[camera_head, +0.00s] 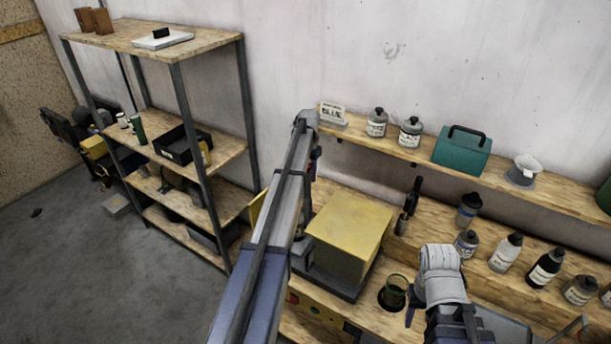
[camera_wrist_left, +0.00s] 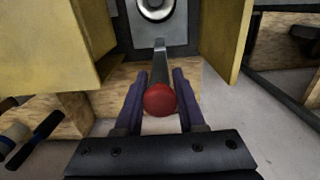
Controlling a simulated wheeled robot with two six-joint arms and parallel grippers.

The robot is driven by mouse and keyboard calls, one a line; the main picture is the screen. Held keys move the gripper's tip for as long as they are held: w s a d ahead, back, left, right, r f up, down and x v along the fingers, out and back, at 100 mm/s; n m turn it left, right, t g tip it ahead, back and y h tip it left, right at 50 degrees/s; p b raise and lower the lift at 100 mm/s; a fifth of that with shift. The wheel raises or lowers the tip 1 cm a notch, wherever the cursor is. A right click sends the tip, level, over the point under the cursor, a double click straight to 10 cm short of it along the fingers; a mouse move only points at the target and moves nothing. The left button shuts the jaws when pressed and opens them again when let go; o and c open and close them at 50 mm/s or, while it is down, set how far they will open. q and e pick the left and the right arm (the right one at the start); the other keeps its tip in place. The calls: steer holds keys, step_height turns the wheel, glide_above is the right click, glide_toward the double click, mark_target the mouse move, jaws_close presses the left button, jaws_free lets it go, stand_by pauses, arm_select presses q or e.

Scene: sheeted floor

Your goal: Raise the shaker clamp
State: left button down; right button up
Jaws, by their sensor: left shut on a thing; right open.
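In the left wrist view, the shaker clamp's lever (camera_wrist_left: 160,65) is a grey bar with a red knob (camera_wrist_left: 160,100) at its near end. My left gripper (camera_wrist_left: 159,78) is shut on this lever, with one dark finger on each side of the bar. The lever runs to a grey plate with a pale ring. The yellow shaker body (camera_head: 350,232) stands on the bench in the head view; there my left arm hides the lever and most of that gripper. My right arm is at the lower right; its gripper (camera_head: 412,303) is open and mostly hidden.
A green-rimmed jar (camera_head: 393,292) stands right of the shaker. Several bottles (camera_head: 507,252) stand along the bench. A wall shelf (camera_head: 440,157) above holds jars and a teal box (camera_head: 462,150).

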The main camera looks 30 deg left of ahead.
arm_select(q)
steer(key=shift+w+g, duration=0.4)
steer(key=shift+w, duration=0.2)
arm_select(e)
steer(key=shift+w+f, duration=0.1)
steer(key=shift+w, duration=0.15)
arm_select(q)
steer(key=c, duration=0.5)
jaws_free()
steer(key=shift+f, duration=0.1)
arm_select(e)
steer(key=shift+w, duration=0.1)
